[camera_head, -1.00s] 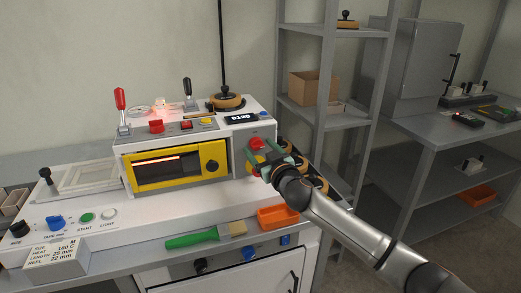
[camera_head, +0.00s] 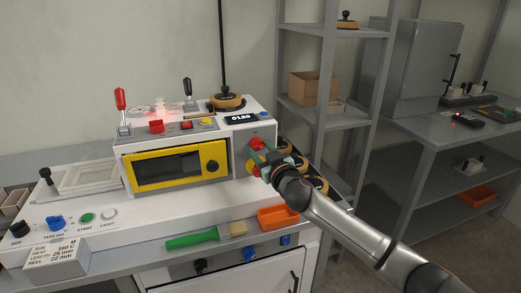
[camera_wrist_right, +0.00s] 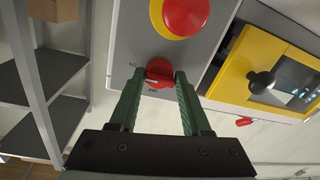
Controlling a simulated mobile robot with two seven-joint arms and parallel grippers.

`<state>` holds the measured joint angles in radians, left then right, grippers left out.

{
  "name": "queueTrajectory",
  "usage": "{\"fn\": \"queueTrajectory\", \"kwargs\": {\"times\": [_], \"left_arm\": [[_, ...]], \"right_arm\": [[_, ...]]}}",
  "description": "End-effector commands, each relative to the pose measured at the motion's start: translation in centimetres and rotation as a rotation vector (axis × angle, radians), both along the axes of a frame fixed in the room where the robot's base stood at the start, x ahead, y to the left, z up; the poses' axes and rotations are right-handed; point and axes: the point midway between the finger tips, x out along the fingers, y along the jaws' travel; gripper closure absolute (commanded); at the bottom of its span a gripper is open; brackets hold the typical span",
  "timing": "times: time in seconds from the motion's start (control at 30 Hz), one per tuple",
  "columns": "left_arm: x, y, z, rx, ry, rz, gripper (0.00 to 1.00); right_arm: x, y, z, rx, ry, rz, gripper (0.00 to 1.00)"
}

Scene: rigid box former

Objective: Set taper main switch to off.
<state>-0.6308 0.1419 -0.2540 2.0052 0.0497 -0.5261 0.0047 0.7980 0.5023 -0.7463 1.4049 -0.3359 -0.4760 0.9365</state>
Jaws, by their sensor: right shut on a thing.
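The taper's main switch is a red knob (camera_wrist_right: 158,70) on the machine's grey side panel, seen close up in the right wrist view. My right gripper (camera_wrist_right: 165,78) is shut on it, with a green finger on each side. A pale mark on the knob points towards small lettering at its lower edge in that view; this lettering is too small to read surely. In the head view my right gripper (camera_head: 260,155) is at the panel on the right end of the white taper (camera_head: 190,137), and its fingers partly cover the knob. The taper's window (camera_head: 168,168) is dark. My left gripper is out of view.
A red emergency button (camera_wrist_right: 186,14) on a yellow base sits close to the knob. A grey shelf rack (camera_head: 325,100) stands behind my right arm.

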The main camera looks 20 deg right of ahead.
Motion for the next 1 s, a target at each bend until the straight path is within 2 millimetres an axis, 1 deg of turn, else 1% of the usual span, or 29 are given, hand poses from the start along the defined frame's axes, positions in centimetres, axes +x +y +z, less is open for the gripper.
{"fn": "queueTrajectory", "kwargs": {"times": [0.17, 0.37, 0.57, 0.73, 1.0], "left_arm": [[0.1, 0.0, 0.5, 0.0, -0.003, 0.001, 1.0], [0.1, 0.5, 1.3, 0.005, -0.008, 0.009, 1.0], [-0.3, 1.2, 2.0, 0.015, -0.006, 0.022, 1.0], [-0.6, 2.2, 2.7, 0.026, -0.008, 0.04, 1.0], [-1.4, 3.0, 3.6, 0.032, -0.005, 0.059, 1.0]], "right_arm": [[0.0, -0.2, 0.1, -0.033, -0.001, -0.004, 1.0], [0.0, -0.2, 0.3, -0.135, -0.004, -0.004, 1.0], [0.0, -0.2, 0.5, -0.304, -0.009, -0.004, 1.0], [0.1, -0.2, 0.5, -0.466, -0.015, -0.005, 1.0], [0.1, -0.2, 0.6, -0.724, -0.024, -0.005, 1.0]]}}
